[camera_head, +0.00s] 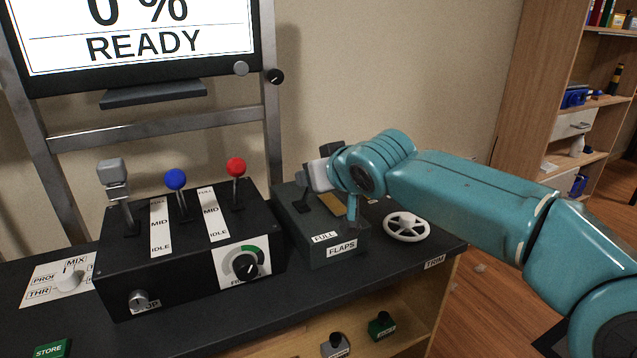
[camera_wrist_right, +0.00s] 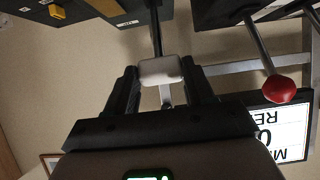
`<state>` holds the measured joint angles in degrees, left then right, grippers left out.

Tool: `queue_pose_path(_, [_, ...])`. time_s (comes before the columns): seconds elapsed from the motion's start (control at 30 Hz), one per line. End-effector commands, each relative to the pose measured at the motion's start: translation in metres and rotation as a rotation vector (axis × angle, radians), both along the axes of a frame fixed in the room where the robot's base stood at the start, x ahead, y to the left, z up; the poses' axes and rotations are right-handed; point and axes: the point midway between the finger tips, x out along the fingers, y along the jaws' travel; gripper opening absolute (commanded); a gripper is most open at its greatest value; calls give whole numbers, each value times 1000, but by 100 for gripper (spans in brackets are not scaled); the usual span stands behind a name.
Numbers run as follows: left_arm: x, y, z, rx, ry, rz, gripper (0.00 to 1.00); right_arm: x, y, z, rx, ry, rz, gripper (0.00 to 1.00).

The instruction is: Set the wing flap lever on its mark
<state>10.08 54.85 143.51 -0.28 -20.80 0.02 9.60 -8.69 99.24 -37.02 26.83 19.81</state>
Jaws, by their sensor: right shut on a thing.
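The flaps box (camera_head: 318,240) is a dark box on the console, with a FLAPS label (camera_head: 342,248) and a FULL label (camera_head: 324,237) at its front end. The flap lever (camera_head: 319,176) has a pale handle on a dark stem and rises from this box. My right gripper (camera_head: 330,165) is at the handle, partly hidden by my own arm. In the right wrist view, the pale handle (camera_wrist_right: 162,71) sits between the two dark fingers of my right gripper (camera_wrist_right: 163,82), which is shut on it. A tan strip (camera_head: 331,205) shows on the box top. Other marks along the slot are hidden. My left gripper is out of view.
Left of the flaps box stands a throttle box (camera_head: 190,260) with a grey lever, a blue-knobbed lever and a red-knobbed lever (camera_head: 236,168). A white trim wheel (camera_head: 407,227) lies to the right. A screen (camera_head: 140,40) reading READY stands behind.

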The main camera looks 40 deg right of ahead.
Motion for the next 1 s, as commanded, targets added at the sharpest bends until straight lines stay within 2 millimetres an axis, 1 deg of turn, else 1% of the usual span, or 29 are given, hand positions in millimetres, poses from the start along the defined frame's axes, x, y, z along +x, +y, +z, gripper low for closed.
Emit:
queue_pose_path(0.33, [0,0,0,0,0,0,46,-1,1,1,-1,-5,1,0])
queue_pose_path(0.37, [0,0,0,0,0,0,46,-1,1,1,-1,-5,1,63])
queue_pose_path(0.4, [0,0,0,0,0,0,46,-1,1,1,-1,-5,1,76])
queue_pose_path(0.43, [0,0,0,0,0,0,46,-2,1,1,-1,-5,1,79])
queue_pose_path(0.77, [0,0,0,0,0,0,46,-5,2,3,-1,-4,1,79])
queue_pose_path(0.87, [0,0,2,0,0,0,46,-15,5,10,-1,-6,1,79])
queue_pose_path(0.97, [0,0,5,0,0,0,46,-34,11,22,-1,-8,2,79])
queue_pose_path(1.0, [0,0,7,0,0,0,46,-43,14,28,-2,-10,2,79])
